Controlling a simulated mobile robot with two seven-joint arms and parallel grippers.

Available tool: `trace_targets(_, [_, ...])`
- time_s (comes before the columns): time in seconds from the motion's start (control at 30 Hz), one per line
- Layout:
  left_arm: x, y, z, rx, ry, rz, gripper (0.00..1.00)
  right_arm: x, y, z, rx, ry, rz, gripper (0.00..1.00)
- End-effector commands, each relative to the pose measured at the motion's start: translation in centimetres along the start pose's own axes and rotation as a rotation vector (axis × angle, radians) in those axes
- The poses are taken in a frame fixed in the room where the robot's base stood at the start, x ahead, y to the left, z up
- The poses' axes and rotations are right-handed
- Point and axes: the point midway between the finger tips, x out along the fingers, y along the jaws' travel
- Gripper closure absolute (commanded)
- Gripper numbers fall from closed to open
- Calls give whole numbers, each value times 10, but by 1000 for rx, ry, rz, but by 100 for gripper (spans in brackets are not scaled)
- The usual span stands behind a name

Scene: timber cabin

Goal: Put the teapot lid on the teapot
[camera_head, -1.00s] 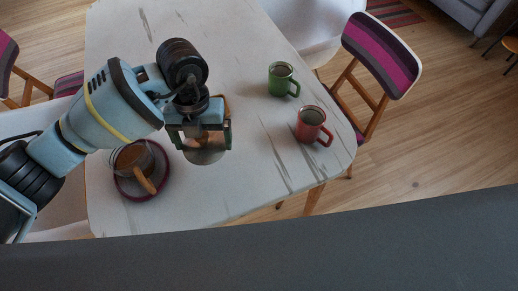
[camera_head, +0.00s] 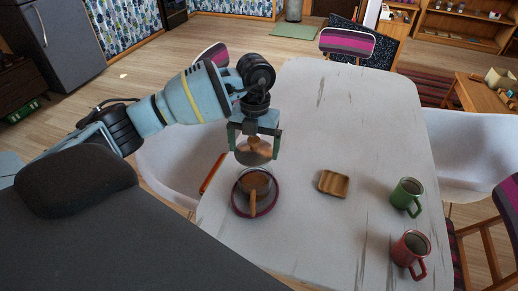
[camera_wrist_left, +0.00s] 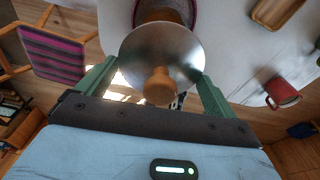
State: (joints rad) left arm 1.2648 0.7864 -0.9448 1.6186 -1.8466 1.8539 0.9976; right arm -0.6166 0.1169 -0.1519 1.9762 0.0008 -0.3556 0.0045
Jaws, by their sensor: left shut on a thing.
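The teapot lid (camera_head: 256,153) is a shiny metal disc with a wooden knob. My left gripper (camera_head: 254,138) is shut on it and holds it above the teapot. In the left wrist view the lid (camera_wrist_left: 170,45) lies between the fingers of the left gripper (camera_wrist_left: 152,85), its knob towards the camera. The teapot (camera_head: 256,184) is a see-through pot with brown contents and a wooden handle, upright on a round plum-coloured dish (camera_head: 240,203). In the wrist view the lid hides most of the teapot (camera_wrist_left: 165,14). My right gripper is out of view.
A small square wooden tray (camera_head: 333,184) lies empty to the right of the teapot. A green mug (camera_head: 405,197) and a red mug (camera_head: 409,252) stand farther right on the white table (camera_head: 350,120). Chairs surround the table. The table's far part is clear.

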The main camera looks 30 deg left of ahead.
Motion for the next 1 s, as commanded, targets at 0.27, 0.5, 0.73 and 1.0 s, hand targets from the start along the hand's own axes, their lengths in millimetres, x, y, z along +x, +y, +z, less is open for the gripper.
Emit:
trace_targets(0.27, [12, 0, 1, 1, 3, 1, 30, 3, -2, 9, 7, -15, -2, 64])
trace_targets(0.5, [33, -1, 3, 1, 6, 2, 30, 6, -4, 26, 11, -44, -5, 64])
trace_targets(0.73, [50, -1, 5, 1, 3, 2, 30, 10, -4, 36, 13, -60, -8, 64])
trace_targets(1.0, [63, -1, 7, 1, 1, 1, 30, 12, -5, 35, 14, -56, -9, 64])
